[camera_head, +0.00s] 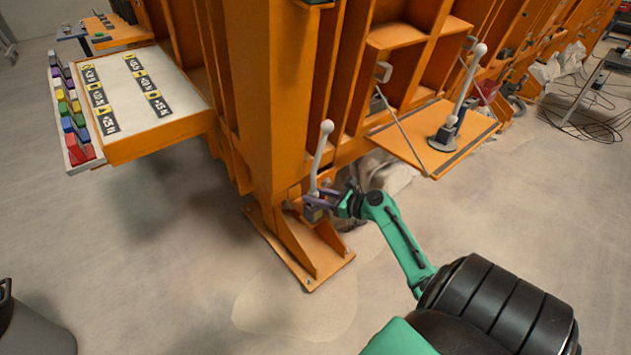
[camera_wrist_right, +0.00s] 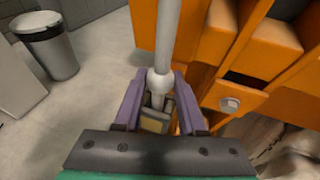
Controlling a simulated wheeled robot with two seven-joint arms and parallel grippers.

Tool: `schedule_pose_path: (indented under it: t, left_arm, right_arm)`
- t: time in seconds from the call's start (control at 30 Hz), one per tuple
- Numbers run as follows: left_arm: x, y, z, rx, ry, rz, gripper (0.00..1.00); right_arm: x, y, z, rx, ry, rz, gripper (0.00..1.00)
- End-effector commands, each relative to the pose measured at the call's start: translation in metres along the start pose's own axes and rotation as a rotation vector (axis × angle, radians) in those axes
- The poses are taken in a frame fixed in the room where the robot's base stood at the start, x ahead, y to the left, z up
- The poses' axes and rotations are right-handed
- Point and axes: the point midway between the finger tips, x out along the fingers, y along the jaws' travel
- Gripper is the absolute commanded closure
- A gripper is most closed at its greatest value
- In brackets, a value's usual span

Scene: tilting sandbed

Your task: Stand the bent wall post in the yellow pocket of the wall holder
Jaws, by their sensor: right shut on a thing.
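The bent wall post (camera_head: 322,150) is a pale grey rod with a knob at its top, near the front corner of the orange frame. In the right wrist view the post (camera_wrist_right: 167,35) rises between the fingers, with a ball-like joint just above them. My right gripper (camera_head: 316,199) has purple fingers and is shut on the post low down. A small grey block with a yellowish face (camera_wrist_right: 155,122) shows below the joint between the fingers; it may be the wall holder. I cannot tell whether the post's foot sits in it. My left gripper is out of view.
A similar pale post (camera_head: 469,85) stands in a dark base on an orange shelf (camera_head: 407,147) at the right. An orange-sided table (camera_head: 180,128) with labels and coloured blocks is at the left. A grey bin (camera_head: 35,325) stands front left. The floor between is clear.

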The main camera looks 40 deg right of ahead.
Motion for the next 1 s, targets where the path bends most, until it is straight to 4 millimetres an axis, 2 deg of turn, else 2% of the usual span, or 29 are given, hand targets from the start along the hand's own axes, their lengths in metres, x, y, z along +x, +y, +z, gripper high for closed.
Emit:
schedule_pose_path:
  t: [1.0]
  left_arm:
    - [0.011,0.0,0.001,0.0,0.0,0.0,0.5]
  right_arm:
    - [0.006,0.0,-0.022,0.0,0.0,0.0,1.0]
